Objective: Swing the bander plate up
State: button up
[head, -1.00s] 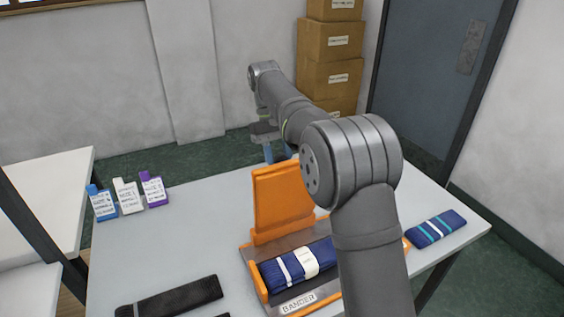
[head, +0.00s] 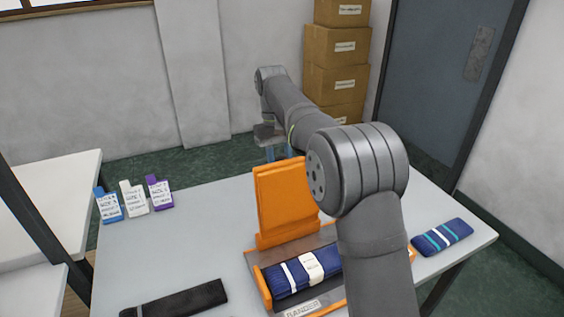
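The orange bander plate (head: 284,202) stands raised, close to upright, at the back of the bander (head: 316,307). A navy folded knit (head: 290,279) with a white stripe and a white paper band lies in the bander's bed. My gripper (head: 277,152) is above and behind the plate's top edge. Its blue-grey fingers are partly hidden by the plate and my arm, so I cannot tell how far apart they are or whether they touch the plate. My forearm hides the bander's right part.
A dark folded knit (head: 175,300) lies at front left. A navy striped knit (head: 442,237) lies at right. Cardboard boxes (head: 336,84) are stacked behind.

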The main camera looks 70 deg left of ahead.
jog(key=shift+a+f, duration=0.1)
jog(key=shift+f, duration=0.05)
jog(key=shift+a+f+h, duration=0.2)
jog(key=shift+a+f, duration=0.2)
jog(key=shift+a, duration=0.3)
jog(key=shift+a+f+h, duration=0.2)
jog(key=shift+a+f, duration=0.15)
jog(key=shift+a, duration=0.35)
jog(key=shift+c, duration=0.2)
jog(key=o, duration=0.9)
jog(key=shift+r, duration=0.1)
jog(key=d, duration=0.1)
jog(key=d+r, duration=0.1)
jog(key=d, duration=0.1)
jog(key=shift+d+r+y, duration=0.15)
jog(key=shift+r+y, duration=0.15)
